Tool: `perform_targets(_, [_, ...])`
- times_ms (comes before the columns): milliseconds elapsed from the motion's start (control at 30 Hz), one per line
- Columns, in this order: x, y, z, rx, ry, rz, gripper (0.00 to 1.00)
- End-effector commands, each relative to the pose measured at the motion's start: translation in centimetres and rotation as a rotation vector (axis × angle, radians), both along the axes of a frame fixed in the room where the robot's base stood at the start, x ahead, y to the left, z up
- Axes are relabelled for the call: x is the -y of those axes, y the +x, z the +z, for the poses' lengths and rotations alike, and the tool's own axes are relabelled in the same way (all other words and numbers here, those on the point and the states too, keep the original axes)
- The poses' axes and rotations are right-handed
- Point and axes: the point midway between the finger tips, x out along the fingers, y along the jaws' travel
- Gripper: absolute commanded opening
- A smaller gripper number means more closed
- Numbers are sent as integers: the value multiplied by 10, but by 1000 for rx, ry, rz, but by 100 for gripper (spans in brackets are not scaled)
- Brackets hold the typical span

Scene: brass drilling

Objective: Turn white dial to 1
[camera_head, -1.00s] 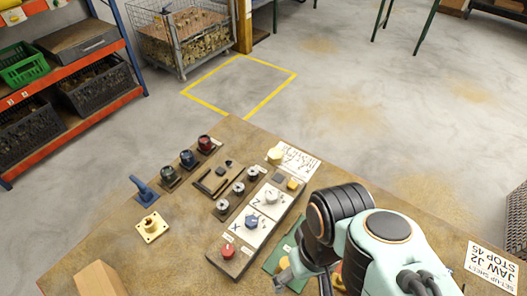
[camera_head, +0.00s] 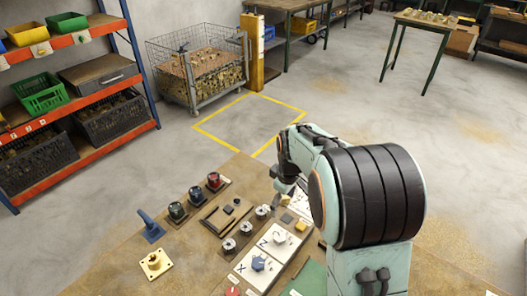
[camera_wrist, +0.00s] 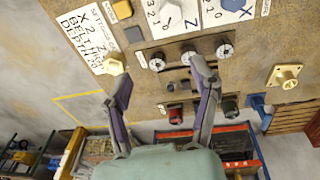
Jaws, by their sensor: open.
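The white dial (camera_head: 279,236) sits on a white panel marked Z on the bench, just left of my arm. It shows partly at the top of the wrist view (camera_wrist: 172,12), beside printed numbers; I cannot read its setting. A blue dial (camera_head: 258,263) on the panel marked X is beside it, also cut off in the wrist view (camera_wrist: 233,4). My gripper (camera_wrist: 162,82) is open and empty, its fingers spread apart. In the head view it (camera_head: 281,186) is at the bench's far edge, beyond the white dial and partly hidden by my arm.
Several small round dials (camera_wrist: 188,52) and a cream hexagonal knob (camera_wrist: 113,65) are near my fingers.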

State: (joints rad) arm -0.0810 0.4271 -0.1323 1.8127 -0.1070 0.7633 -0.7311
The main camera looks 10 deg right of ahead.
Motion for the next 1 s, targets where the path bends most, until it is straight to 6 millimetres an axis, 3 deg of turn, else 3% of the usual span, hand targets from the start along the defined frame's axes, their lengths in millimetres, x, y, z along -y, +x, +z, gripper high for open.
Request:
perform_targets(33, [0, 0, -21, -46, -8, 2, 61])
perform_targets(100, [0, -5, -41, -95, -15, 5, 61])
perform_targets(533, [-3, -13, -108, -144, -18, 11, 61])
perform_targets(700, [-3, -12, -124, -140, -18, 11, 61])
perform_targets(967, [-3, -12, -126, -139, -18, 11, 61])
perform_targets(1000, [-3, -12, -126, -139, -18, 11, 55])
